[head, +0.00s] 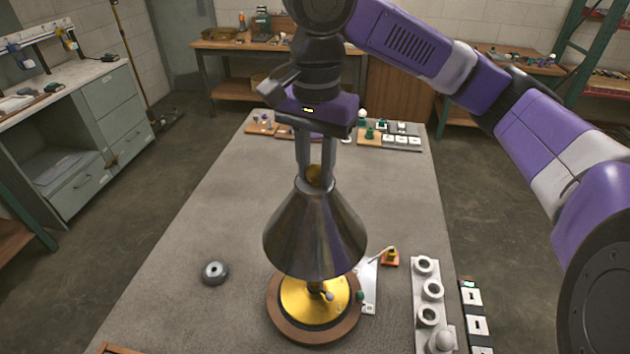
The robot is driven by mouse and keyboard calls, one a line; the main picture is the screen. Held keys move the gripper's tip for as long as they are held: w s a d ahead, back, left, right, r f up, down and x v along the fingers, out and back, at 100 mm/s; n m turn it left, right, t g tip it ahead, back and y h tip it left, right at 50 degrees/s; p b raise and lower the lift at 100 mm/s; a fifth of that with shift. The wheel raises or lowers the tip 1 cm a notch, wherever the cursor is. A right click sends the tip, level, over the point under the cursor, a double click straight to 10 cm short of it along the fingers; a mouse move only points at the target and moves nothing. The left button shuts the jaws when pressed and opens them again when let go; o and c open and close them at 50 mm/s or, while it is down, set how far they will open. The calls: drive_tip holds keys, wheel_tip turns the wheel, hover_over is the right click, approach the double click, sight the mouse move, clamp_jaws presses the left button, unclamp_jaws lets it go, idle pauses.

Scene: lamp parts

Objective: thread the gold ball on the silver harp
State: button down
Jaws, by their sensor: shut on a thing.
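My gripper (315,172) points straight down over the top of a metal lamp shade (314,235). It is shut on the gold ball (314,174), which shows between the two fingers at the shade's top opening. I cannot tell whether the ball touches the harp's tip. The silver harp is hidden by the shade and the fingers. The shade sits above a lamp base (290,322) with a gold plate and a round wooden foot.
A dark round ring (215,272) lies left of the lamp. A grey block with several round sockets (424,300) and a small orange piece (390,258) are to the right. Trays of small parts (380,137) line the table's far edge. The table's left side is mostly clear.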

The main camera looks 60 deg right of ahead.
drive_tip(key=shift+f, duration=0.1)
drive_tip(key=m, duration=0.7)
drive_tip(key=shift+s, duration=0.1)
drive_tip(key=shift+a, duration=0.1)
drive_tip(key=c, duration=1.3)
unclamp_jaws()
drive_tip(key=shift+f, duration=0.1)
drive_tip(key=shift+o, duration=0.2)
drive_tip(key=n, duration=0.2)
drive_tip(key=shift+n, duration=0.4)
drive_tip(key=n, duration=0.4)
